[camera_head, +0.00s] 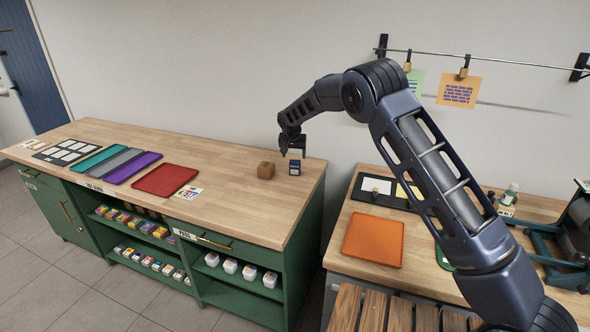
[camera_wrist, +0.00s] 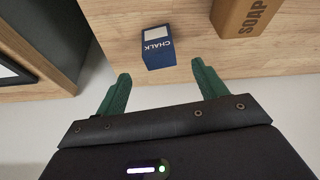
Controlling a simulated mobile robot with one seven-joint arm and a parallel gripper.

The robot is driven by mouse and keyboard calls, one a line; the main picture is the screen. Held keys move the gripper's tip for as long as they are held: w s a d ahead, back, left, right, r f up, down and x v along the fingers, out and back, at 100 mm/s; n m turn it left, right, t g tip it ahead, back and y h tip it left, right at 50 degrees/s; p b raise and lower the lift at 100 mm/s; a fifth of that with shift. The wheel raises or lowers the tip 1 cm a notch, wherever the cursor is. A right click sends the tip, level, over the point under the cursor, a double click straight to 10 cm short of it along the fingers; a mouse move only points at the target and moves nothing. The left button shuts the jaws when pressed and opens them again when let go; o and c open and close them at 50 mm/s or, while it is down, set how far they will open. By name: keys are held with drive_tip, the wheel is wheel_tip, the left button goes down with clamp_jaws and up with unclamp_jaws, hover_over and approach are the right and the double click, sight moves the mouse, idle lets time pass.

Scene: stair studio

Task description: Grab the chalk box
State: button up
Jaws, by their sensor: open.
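The chalk box (camera_wrist: 158,48) is a small blue box with a white patch and the word CHALK on its side. It stands on the wooden counter top, and in the head view the blue box (camera_head: 295,167) is near the counter's right end. My gripper (camera_wrist: 161,77) is open and empty, its two green fingers apart. In the wrist view the box lies just beyond the fingertips, roughly in line with the gap between them. In the head view my gripper (camera_head: 292,152) is just above and behind the box.
A brown soap box (camera_wrist: 243,14) stands beside the chalk box; it also shows in the head view (camera_head: 266,170). A red tray (camera_head: 165,180) lies farther left on the counter. A lower table with an orange tray (camera_head: 373,239) is at right, across a gap.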

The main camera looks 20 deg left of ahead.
sight(295, 166)
drive_tip(key=x, duration=1)
drive_tip(key=shift+w, duration=0.1)
drive_tip(key=c, duration=1.1)
drive_tip(key=shift+r, duration=0.15)
